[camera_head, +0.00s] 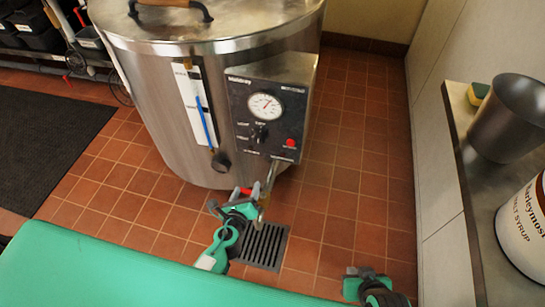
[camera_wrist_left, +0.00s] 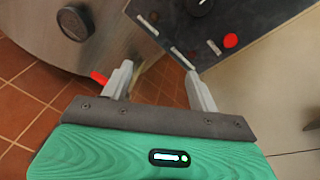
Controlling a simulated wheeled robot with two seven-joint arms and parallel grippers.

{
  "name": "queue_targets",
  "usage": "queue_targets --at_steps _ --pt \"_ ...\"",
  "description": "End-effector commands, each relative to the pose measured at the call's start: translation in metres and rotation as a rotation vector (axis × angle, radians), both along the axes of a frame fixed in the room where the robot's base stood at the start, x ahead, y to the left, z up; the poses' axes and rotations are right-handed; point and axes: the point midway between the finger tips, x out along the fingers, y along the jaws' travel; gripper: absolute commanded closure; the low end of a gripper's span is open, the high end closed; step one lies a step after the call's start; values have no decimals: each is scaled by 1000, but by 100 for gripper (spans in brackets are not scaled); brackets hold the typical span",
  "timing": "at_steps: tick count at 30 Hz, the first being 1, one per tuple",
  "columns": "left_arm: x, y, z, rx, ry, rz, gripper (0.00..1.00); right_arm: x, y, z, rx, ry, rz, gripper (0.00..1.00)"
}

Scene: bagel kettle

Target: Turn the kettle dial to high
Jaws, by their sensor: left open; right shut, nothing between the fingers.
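The large steel kettle (camera_head: 160,90) stands on the tiled floor in the head view. Its dark control panel (camera_head: 280,95) carries a round white gauge (camera_head: 264,107), a black dial (camera_head: 260,133) and a red light (camera_head: 291,143). In the left wrist view the black dial (camera_wrist_left: 199,6) is cut by the top edge, and its setting is not readable. My left gripper (camera_head: 256,192) is open below the panel, apart from the dial; its fingers show in the left wrist view (camera_wrist_left: 160,85). My right gripper (camera_head: 365,272) is low at the bottom right, away from the kettle.
A black knob (camera_head: 220,160) sticks out left of the panel, and a red handle (camera_head: 245,190) is near my left gripper. A counter at the right holds a metal pot (camera_head: 508,118) and a syrup container (camera_head: 525,225). A floor drain (camera_head: 263,246) lies below.

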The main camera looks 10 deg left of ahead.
Motion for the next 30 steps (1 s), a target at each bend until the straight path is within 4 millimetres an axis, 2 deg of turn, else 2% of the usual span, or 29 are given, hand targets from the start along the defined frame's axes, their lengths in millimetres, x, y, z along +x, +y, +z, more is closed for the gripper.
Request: queue_targets --at_steps 1,6,12,17,30 --pt "6 -2 2 79 -54 -18 40 0 1 0 10 -24 1 100" --pt "16 -5 38 293 -177 -46 40 -4 2 33 31 -69 5 100" --pt "21 -6 58 388 -227 -49 40 -8 1 50 37 -84 5 100" --pt "38 -6 61 391 -229 -47 40 -10 -2 54 28 -66 1 100" --pt "118 -4 59 388 -228 -49 40 -12 -7 53 14 -38 -5 100"
